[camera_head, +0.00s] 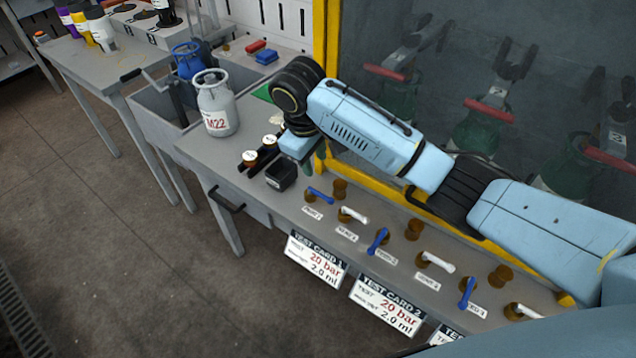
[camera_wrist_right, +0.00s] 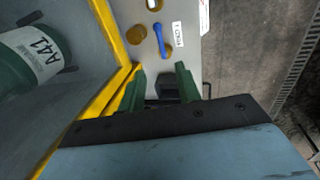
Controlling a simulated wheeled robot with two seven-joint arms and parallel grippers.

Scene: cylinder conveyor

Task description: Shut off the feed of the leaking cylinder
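Behind the glass, several green cylinders with red levers (camera_head: 488,109) stand in a row; none shows a visible leak. One labelled A41 (camera_wrist_right: 38,58) is in the right wrist view. On the bench front, blue levers (camera_head: 377,241) and white levers (camera_head: 438,262) alternate on brass fittings, with labels too small to read surely. My left gripper is out of view.
A black open box (camera_head: 281,176) stands by my right gripper. A white-grey cylinder M22 (camera_head: 216,105) and a blue one (camera_head: 187,61) stand at the left. Test cards (camera_head: 318,262) hang on the bench front. The yellow frame (camera_head: 388,206) borders the glass. The floor is clear.

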